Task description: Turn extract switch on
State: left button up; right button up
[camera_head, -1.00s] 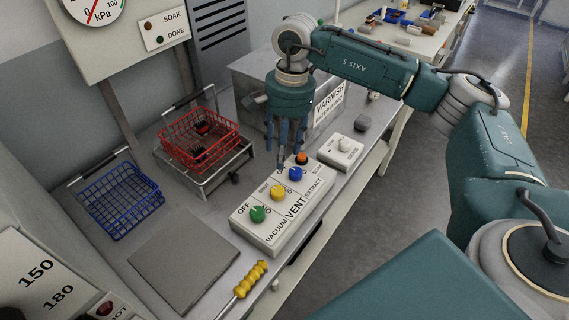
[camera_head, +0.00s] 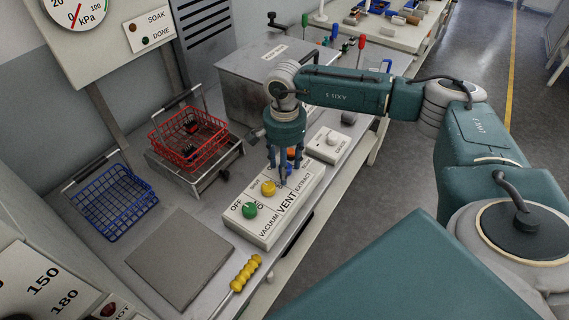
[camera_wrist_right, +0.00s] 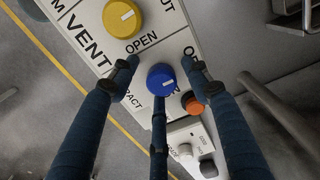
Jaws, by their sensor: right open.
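The white switch box (camera_head: 262,222) has a green knob (camera_head: 249,210), a yellow knob (camera_head: 268,188) and a blue knob at the EXTRACT label. My right gripper (camera_head: 282,168) points down over the blue knob, and its fingers partly hide that knob in the head view. In the right wrist view the blue knob (camera_wrist_right: 160,78) lies between the spread fingers of the right gripper (camera_wrist_right: 165,67), which is open and holds nothing. The knob carries a short white mark. Whether a finger touches it I cannot tell. My left gripper is not in view.
An orange button (camera_wrist_right: 193,103) sits close beside the blue knob. A smaller white box with a knob (camera_head: 328,145) stands beyond. A red basket (camera_head: 190,140), a blue basket (camera_head: 115,202) and a yellow-handled tool (camera_head: 246,273) lie around the bench.

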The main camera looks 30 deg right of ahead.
jog(key=c, duration=1.1)
